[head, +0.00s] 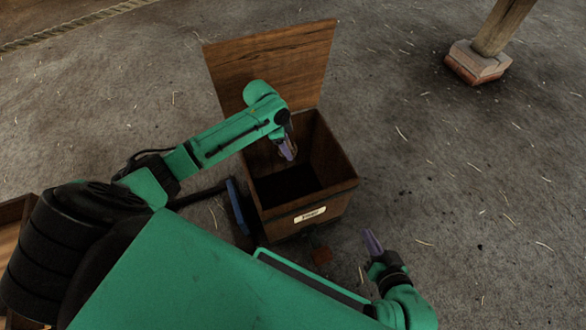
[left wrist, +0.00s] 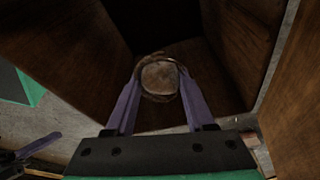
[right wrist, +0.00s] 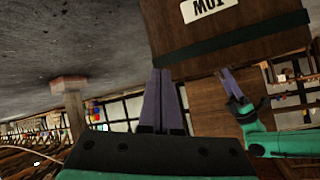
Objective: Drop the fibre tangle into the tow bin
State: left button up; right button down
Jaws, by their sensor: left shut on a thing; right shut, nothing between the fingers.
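The tow bin (head: 330,205) is a brown wooden box with a pale label, its lid (head: 275,65) standing open at the back. My left gripper (head: 288,150) is over the bin's opening. In the left wrist view, its purple fingers are shut on the fibre tangle (left wrist: 160,78), a round brownish lump, with the bin's dark inside around and below it. In the head view the tangle is mostly hidden by the gripper. My right gripper (head: 372,242) is shut and empty, to the right of the bin's front; its fingers also show in the right wrist view (right wrist: 162,95).
A wooden post on a block base (head: 480,60) stands at the upper right. A rope (head: 70,30) lies at the upper left. A blue-edged object (head: 237,205) is close to the bin's left side. The floor right of the bin is clear apart from loose straw.

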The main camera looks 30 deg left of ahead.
pick_arm(q)
jog(key=o, duration=1.4)
jog(key=shift+r, duration=0.15)
jog(key=shift+a+r+p, duration=0.1)
jog(key=shift+r+p, duration=0.2)
jog(key=shift+r, duration=0.05)
jog(key=p+v, duration=0.3)
jog(key=v, duration=0.3)
jog(key=shift+s+a+r, duration=0.1)
jog(key=shift+r, duration=0.3)
jog(key=p+v, duration=0.2)
jog(key=v, duration=0.4)
jog(key=shift+s+a+r, duration=0.1)
jog(key=shift+r, duration=0.25)
pick_arm(e)
jog(key=s+d+r+g+h, duration=0.5)
jog(key=s+d+r+g, duration=0.1)
jog(key=d, duration=0.6)
notch_tip(320, 180, up, 2)
jog(key=shift+d+r+g, duration=0.15)
jog(key=shift+d+g, duration=0.25)
jog(key=shift+g, duration=0.5)
jog(key=shift+s, duration=0.1)
